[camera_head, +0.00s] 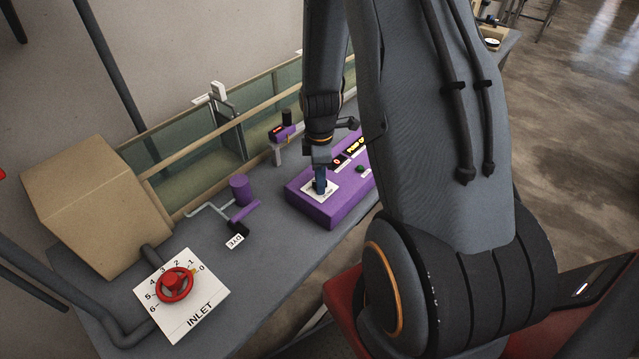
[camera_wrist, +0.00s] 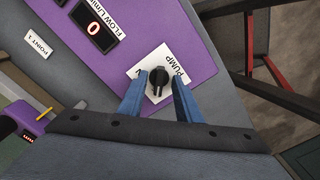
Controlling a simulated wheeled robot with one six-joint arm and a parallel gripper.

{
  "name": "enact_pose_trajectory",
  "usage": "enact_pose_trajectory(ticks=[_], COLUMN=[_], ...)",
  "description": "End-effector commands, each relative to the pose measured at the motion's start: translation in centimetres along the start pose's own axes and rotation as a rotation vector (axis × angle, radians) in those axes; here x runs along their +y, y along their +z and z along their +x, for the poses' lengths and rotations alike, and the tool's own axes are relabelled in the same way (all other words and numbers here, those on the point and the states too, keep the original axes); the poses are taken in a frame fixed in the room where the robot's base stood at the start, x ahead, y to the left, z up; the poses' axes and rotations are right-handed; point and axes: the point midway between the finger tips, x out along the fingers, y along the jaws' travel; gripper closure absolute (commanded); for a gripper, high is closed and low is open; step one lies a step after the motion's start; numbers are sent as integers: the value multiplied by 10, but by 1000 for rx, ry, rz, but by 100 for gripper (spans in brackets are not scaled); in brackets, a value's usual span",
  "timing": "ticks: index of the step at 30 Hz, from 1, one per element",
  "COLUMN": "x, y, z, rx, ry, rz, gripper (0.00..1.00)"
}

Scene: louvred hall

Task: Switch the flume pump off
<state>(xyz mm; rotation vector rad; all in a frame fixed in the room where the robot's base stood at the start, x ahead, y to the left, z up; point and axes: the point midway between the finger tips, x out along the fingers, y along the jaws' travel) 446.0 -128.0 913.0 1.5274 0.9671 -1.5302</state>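The purple pump control box (camera_head: 325,207) stands on the grey bench. In the wrist view, a black rotary knob (camera_wrist: 159,80) sits on a white plate labelled PUMP (camera_wrist: 150,62) on the box's top. My gripper (camera_head: 320,189) points down over this plate in the head view and hides the knob there. In the wrist view its blue fingers (camera_wrist: 158,86) are apart, one on each side of the knob. A narrow gap seems to show beside the knob; contact is hard to tell. A red digit 0 shows on the flow display (camera_wrist: 93,25).
A red INLET handwheel (camera_head: 174,283) on a white dial plate is at the front left, by a cardboard-coloured box (camera_head: 95,205). A glass-walled flume (camera_head: 205,160) runs behind. A purple gauge (camera_head: 281,133) stands near the control box.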

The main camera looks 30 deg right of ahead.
Motion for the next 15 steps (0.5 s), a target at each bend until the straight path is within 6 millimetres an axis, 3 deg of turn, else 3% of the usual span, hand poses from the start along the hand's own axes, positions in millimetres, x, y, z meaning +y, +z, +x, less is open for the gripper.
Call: enact_pose_trajectory(ticks=[8, 15], x=[1, 1], y=[0, 0], z=[-1, -23], rx=[0, 1], ry=[2, 5], rz=[0, 0], gripper=[68, 68])
